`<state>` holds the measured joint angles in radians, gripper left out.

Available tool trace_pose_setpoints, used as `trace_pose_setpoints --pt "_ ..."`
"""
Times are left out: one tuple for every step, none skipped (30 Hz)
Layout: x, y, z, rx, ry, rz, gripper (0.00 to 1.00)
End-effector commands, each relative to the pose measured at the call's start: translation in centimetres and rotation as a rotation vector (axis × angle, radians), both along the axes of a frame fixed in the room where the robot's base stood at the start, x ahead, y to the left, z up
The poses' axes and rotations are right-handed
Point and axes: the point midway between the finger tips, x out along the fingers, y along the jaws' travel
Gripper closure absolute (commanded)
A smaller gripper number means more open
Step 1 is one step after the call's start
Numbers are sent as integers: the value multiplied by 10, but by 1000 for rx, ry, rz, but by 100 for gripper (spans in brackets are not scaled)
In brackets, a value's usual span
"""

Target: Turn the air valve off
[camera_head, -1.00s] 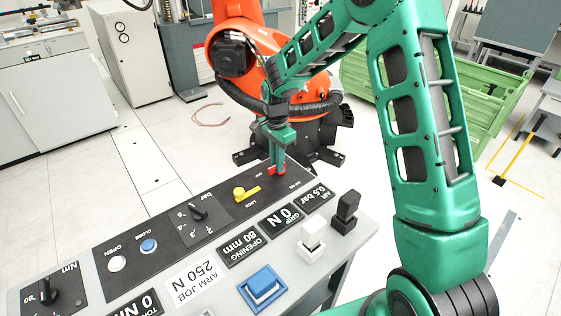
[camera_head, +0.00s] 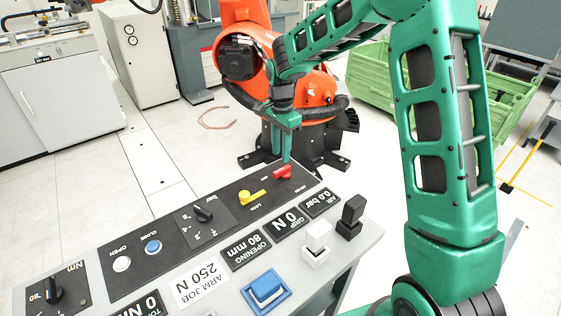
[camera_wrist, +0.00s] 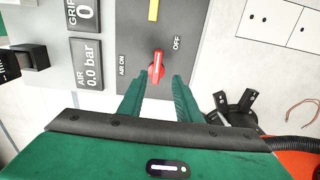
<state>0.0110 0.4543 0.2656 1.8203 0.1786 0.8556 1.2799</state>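The red air valve handle (camera_head: 283,172) sits at the far right end of the control panel. In the wrist view the handle (camera_wrist: 157,66) lies between the "AIR ON" label on the left and the "OFF" label on the right. The air display (camera_head: 320,203) reads 0.0 bar; it also shows in the wrist view (camera_wrist: 88,64). My gripper (camera_wrist: 158,88) is just at the handle, its two green fingers apart with a visible gap on each side. In the head view my gripper (camera_head: 287,158) points down at the handle and partly hides it.
A yellow lock lever (camera_head: 252,198) lies beside the valve on the panel (camera_head: 150,215). An orange robot arm (camera_head: 310,90) stands behind the panel.

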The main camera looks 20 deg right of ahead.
Motion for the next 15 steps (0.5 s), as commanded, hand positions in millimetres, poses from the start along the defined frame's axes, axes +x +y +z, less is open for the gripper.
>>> trace_pose_setpoints --pt "1 0 10 0 -3 0 69" --pt "1 0 14 0 -3 0 69" --pt "1 0 20 1 -2 0 69" --pt "2 0 25 1 -3 0 69" --pt "2 1 28 1 -3 0 69" --pt "2 1 33 1 -2 1 69" --pt "2 1 35 1 -2 1 69" --pt "2 1 37 1 -2 1 69" --pt "2 1 40 2 -1 1 69" --pt "2 1 41 1 -1 1 69" --pt "2 1 42 1 -1 1 69" --pt "2 1 43 1 0 1 69" --pt "2 1 43 1 0 1 69" --pt "2 1 44 1 0 1 69" --pt "2 1 44 1 0 1 69"
